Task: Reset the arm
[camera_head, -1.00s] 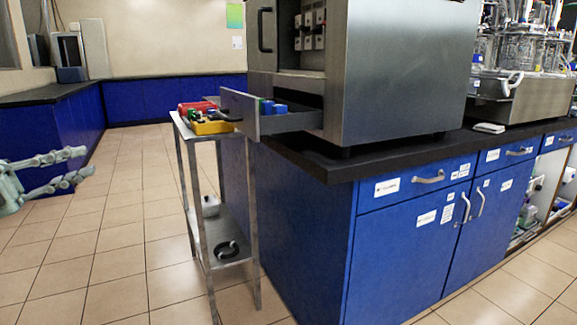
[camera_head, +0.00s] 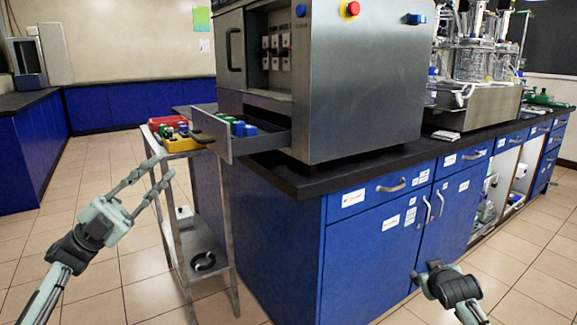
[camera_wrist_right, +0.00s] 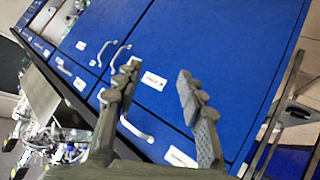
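My left arm comes in from the left in the head view. Its grey-green gripper (camera_head: 163,168) has its two fingers apart with nothing between them, in front of the metal cart's left side. My right gripper (camera_head: 428,271) shows at the lower right in front of the blue cabinet, small and seen from behind. In the right wrist view the right gripper (camera_wrist_right: 157,70) has its fingers spread and empty, with blue cabinet doors behind them.
A metal cart (camera_head: 207,247) holds red and yellow trays on top. A steel machine (camera_head: 365,90) with an open drawer (camera_head: 262,145) stands on the black-topped blue cabinet (camera_head: 275,255). Glass bioreactors (camera_head: 470,62) stand farther right. Tiled floor is free at left.

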